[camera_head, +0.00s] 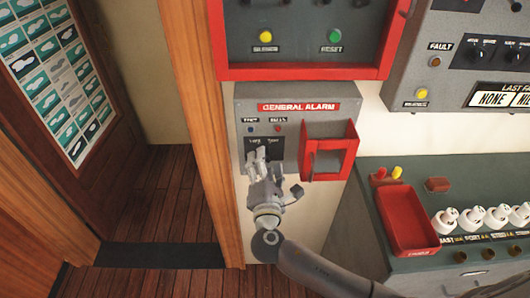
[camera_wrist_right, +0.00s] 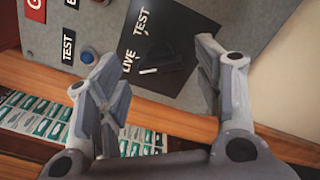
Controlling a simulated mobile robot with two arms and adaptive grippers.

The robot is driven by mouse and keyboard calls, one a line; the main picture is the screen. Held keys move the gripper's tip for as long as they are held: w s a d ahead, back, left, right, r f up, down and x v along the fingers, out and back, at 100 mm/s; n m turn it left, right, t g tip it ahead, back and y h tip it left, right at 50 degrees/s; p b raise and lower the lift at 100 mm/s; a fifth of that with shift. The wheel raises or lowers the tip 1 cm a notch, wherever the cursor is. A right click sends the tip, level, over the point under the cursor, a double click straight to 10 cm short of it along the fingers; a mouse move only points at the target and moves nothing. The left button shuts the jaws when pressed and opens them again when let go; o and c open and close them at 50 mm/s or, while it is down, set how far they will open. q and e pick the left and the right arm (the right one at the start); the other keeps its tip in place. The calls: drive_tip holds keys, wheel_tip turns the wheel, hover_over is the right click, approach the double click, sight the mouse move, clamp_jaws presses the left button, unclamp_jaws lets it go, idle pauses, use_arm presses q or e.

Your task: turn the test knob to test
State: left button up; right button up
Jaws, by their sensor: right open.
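The dark test knob (camera_wrist_right: 165,58) sits on a black plate marked LIVE and TEST; the plate (camera_head: 276,144) is on the grey general alarm box. In the right wrist view, the knob's white mark lies near the LIVE label and away from TEST. My right gripper (camera_head: 263,163) is open in front of the plate and hides the knob in the head view. In the right wrist view, its two spread fingers (camera_wrist_right: 158,66) stand on either side of the knob; I cannot tell whether they touch it. My left gripper is out of view.
A red holder (camera_head: 329,150) juts out beside the plate on the right. A red-framed panel (camera_head: 300,73) is above the alarm box. A wooden post (camera_head: 197,110) stands to the left. A console with a red tray (camera_head: 407,218) and several white knobs is at right.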

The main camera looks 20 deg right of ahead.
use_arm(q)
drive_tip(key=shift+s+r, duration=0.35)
use_arm(e)
drive_tip(key=x, duration=0.3)
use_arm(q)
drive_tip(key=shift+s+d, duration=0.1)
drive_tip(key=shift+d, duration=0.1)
use_arm(e)
drive_tip(key=c, duration=1)
